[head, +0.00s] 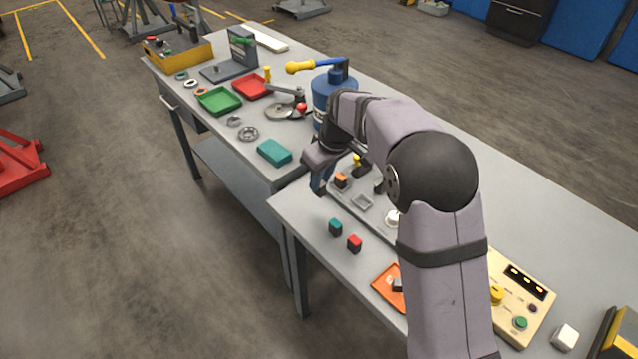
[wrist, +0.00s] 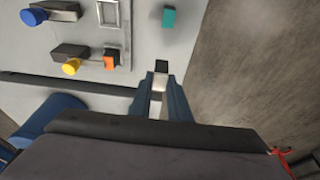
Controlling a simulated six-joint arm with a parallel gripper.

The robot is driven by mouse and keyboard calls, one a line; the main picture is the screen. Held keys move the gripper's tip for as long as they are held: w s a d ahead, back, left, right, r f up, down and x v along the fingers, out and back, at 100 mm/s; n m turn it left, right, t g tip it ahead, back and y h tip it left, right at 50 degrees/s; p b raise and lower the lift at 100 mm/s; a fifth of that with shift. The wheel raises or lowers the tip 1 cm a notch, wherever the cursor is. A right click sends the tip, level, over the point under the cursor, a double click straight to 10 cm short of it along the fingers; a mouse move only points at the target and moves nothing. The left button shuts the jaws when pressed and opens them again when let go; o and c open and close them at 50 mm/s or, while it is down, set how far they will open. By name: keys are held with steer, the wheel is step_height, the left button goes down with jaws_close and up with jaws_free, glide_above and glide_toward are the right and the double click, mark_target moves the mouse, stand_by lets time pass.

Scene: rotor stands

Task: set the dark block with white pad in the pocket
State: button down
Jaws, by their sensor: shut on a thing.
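My gripper (wrist: 160,78) is shut on the dark block with white pad (wrist: 160,66), which shows between the blue fingertips in the wrist view. The block's dark end points away from me and its white part lies between the fingers. In the head view, my gripper (head: 319,182) is over the near table's far left edge, and I cannot make out the block there. A square grey frame with a recess, the pocket (head: 362,202), is on the plate to the right of my gripper. It also shows at the top of the wrist view (wrist: 110,26), apart from the block.
An orange block (head: 341,180) sits on the plate close to my gripper. A teal block (head: 335,226) and a red block (head: 354,243) stand on the table front. An orange tray (head: 383,291) holds a small block. A yellow-knobbed fixture (wrist: 71,66) is near the pocket.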

steer(key=w+d+r+p, duration=0.1)
steer(key=w+d+p, duration=0.1)
steer(key=d, duration=0.4)
steer(key=w+d+r+p, duration=0.1)
steer(key=w+d+p, duration=0.1)
steer(key=d, duration=0.4)
steer(key=shift+p, duration=0.7)
steer(key=shift+f, duration=0.1)
steer(key=shift+s+f, duration=0.1)
steer(key=shift+f, duration=0.05)
steer(key=shift+f+b, duration=1.7)
steer(key=shift+f, duration=0.65)
steer(key=shift+f+b, duration=0.35)
steer(key=shift+f, duration=0.05)
steer(key=shift+f+b, duration=0.4)
steer(key=shift+f, duration=0.15)
steer(key=shift+f+b, duration=1)
steer(key=shift+f, duration=0.4)
stand_by(1.1)
